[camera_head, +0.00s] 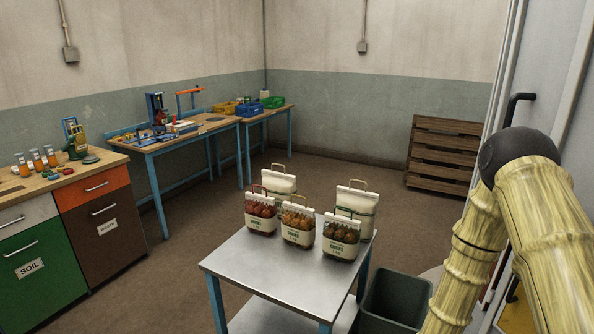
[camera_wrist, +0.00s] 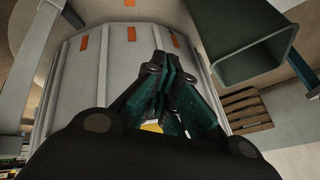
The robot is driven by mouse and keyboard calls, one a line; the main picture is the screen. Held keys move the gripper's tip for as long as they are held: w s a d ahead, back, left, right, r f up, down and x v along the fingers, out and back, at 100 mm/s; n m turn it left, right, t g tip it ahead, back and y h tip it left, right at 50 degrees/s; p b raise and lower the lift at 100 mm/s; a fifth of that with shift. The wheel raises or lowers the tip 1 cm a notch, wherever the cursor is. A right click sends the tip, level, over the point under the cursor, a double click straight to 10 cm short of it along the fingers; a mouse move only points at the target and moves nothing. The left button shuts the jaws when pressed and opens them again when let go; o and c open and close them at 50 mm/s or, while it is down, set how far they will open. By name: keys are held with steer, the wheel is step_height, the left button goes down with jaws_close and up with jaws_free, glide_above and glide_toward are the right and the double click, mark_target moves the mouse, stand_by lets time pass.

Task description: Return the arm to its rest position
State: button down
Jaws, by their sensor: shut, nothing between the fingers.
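My gripper (camera_wrist: 160,62) shows in the wrist view with its dark green fingers together and nothing between them. It is out of sight in the head view. There, my bent arm (camera_head: 500,215), with yellow bamboo-like links and a dark joint, fills the right side. In the wrist view, a grey rounded body (camera_wrist: 85,75) with orange marks lies beyond the fingers. Several sewn sacks with handles stand upright on a metal table (camera_head: 270,278), including a front sack with a dark window (camera_head: 341,238) and a pale rear sack (camera_head: 357,201). My arm is apart from them.
A dark open bin (camera_head: 392,300) stands right of the table, close to my arm; it also shows in the wrist view (camera_wrist: 240,45). Wooden pallets (camera_head: 438,152) stand by the back wall. Workbenches (camera_head: 190,140) and cabinets (camera_head: 100,215) line the left. Open floor lies between.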

steer(key=s+a+f+n+g+y, duration=0.1)
steer(key=s+a+n, duration=0.3)
steer(key=s, duration=0.5)
steer(key=s+a+f+n+g+y, duration=0.1)
steer(key=s+a+f+n+y, duration=0.1)
steer(key=s+a+n, duration=0.3)
steer(key=s+a+f+n+g+y, duration=0.2)
steer(key=s+a+f+n, duration=0.2)
steer(key=s, duration=0.9)
steer(key=a+n, duration=0.1)
steer(key=n, duration=0.2)
steer(key=shift+s+a+n, duration=0.15)
steer(key=shift+s+n, duration=0.15)
